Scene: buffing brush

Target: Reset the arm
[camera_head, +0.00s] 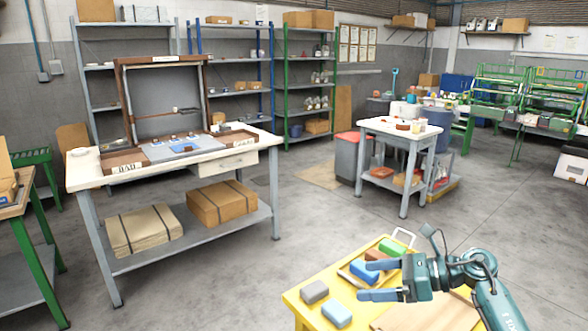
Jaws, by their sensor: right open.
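My right gripper (376,281) reaches in from the lower right, its two fingers pointing left and spread apart with nothing between them. It hangs over a yellow table (295,296) at the bottom. On the table are a grey block (314,292), a light blue block (337,314), a blue block (364,271), a brown-red block (378,256) and a green block (391,247). The last three sit together in a tray beside the gripper, partly hidden. My left gripper is not in view.
A smaller white table (400,133) stands behind. Shelves line the back wall. The grey floor between the tables is clear.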

